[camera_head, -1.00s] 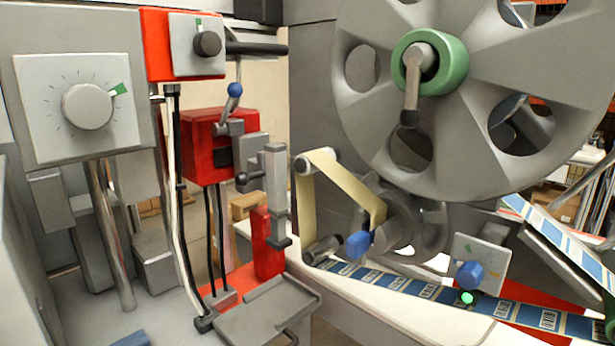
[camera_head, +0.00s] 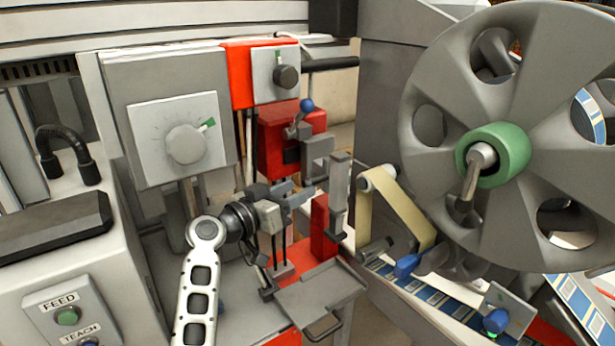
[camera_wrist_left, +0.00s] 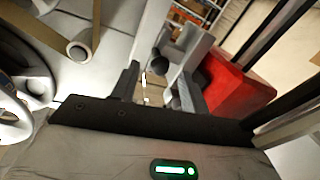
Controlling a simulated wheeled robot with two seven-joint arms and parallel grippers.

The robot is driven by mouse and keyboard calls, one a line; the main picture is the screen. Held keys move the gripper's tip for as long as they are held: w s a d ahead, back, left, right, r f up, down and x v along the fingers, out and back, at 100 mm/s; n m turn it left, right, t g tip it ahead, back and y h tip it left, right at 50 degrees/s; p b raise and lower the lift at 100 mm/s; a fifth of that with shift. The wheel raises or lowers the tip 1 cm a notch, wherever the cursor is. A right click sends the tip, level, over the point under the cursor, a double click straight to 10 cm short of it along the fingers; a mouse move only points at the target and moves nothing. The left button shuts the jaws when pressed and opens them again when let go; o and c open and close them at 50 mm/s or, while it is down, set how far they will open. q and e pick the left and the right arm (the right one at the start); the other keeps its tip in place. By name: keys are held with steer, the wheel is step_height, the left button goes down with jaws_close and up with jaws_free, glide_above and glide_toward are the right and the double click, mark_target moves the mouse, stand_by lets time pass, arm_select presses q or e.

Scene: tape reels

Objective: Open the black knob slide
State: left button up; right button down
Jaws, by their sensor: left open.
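The slide is a grey upright bar (camera_head: 339,190) beside a red block (camera_head: 319,228) in the head view. Its round black knob (camera_wrist_left: 160,63) shows in the left wrist view, on the grey slide body (camera_wrist_left: 184,50). In the head view I cannot make out this knob behind my gripper. My left gripper (camera_head: 303,194) is just left of the slide. In the left wrist view its two dark fingers (camera_wrist_left: 158,80) are apart and empty, with the knob beyond and between their tips. I cannot tell whether a finger touches the knob. My right gripper is not in view.
A red box with a blue-tipped lever (camera_head: 306,105) stands behind my gripper. A grey dial panel (camera_head: 180,138) is at left. A grey tray (camera_head: 320,298) lies below. The large reel (camera_head: 520,130) and tan tape (camera_head: 396,210) are at right.

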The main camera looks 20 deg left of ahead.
mark_target(308, 184)
arm_select(q)
steer(key=shift+p+x, duration=0.35)
steer(key=shift+x, duration=1.75)
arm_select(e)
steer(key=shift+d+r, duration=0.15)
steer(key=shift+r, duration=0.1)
